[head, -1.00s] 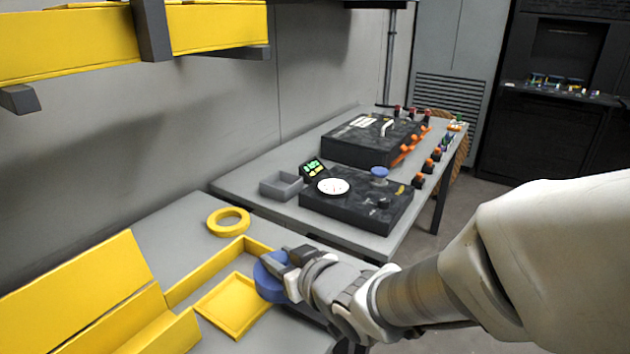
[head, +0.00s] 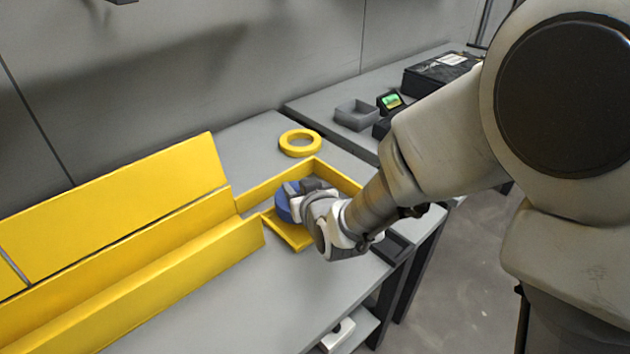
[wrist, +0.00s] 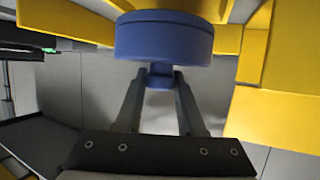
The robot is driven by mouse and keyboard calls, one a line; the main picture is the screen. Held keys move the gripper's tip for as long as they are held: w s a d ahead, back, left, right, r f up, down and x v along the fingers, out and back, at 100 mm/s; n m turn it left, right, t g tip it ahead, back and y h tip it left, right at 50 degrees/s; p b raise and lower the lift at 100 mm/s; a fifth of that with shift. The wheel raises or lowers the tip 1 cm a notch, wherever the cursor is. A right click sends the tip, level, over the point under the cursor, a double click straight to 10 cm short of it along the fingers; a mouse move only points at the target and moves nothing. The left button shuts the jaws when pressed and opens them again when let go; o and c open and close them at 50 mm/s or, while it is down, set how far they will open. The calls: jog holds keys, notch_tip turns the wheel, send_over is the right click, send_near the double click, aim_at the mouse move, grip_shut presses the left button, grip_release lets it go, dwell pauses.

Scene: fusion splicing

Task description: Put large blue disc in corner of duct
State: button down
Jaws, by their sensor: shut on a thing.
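The large blue disc (head: 283,203) is partly hidden behind my gripper (head: 297,195) in the head view. In the wrist view the disc (wrist: 163,38) is seen edge-on, with a small blue stem held between the two fingertips of my gripper (wrist: 161,80). My gripper is shut on that stem. The yellow duct (head: 150,235) runs along the table at left and turns a corner (head: 316,165) behind the disc. The disc is over or close to the yellow plate (head: 290,234) inside this corner; I cannot tell whether it touches.
A yellow ring (head: 300,142) lies on the table behind the duct corner. A grey table (head: 190,300) has free room in front of the duct. A second table with a grey open box (head: 356,115) and black devices (head: 432,75) stands behind.

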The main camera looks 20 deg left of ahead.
jog(key=shift+f+b, duration=0.35)
jog(key=shift+f, duration=1.25)
jog(key=shift+f+b, duration=0.2)
jog(key=shift+b, duration=0.1)
jog(key=c, duration=0.5)
grip_release()
jog(key=shift+r, duration=0.1)
